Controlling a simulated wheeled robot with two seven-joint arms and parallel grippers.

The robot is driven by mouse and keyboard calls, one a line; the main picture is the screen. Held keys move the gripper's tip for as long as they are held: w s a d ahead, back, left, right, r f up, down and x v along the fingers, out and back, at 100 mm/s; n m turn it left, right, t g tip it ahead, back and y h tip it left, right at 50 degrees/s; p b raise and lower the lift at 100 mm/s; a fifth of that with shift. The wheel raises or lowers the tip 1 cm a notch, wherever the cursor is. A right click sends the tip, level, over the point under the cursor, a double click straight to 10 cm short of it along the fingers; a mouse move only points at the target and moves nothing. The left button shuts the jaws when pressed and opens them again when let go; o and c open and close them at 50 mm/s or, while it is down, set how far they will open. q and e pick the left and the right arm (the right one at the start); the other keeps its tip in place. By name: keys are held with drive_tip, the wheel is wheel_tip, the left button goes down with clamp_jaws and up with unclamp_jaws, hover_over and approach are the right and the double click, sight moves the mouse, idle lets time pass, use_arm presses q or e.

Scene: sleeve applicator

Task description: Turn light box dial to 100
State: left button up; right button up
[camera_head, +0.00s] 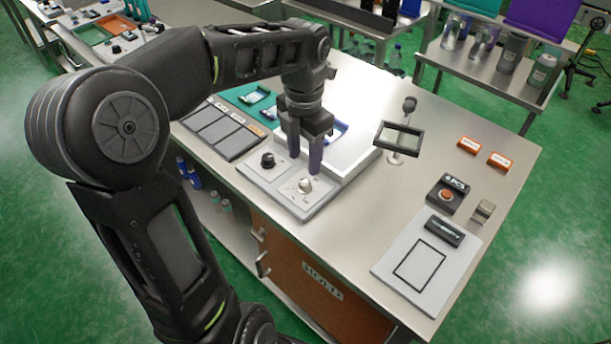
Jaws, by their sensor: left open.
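The light box (350,153) stands on the metal bench, with a bright white top panel and a grey control strip (283,187) along its front-left side. The strip carries a black knob (267,160) and a pale dial (305,185). My left gripper (304,160) points down over the strip, open and empty. Its fingertips are close above and behind the pale dial; whether they touch it I cannot tell. The dial's scale marks are too small to read. My right gripper is not in view.
A framed magnifier on a stand (399,139) stands right of the light box. Dark tiles (222,130) lie left of it. Bare bench lies between.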

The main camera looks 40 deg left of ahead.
sight(304, 182)
use_arm(q)
wheel_tip(304, 182, down, 7)
drive_tip(key=shift+f, duration=0.2)
drive_tip(key=shift+c, duration=0.6)
clamp_jaws()
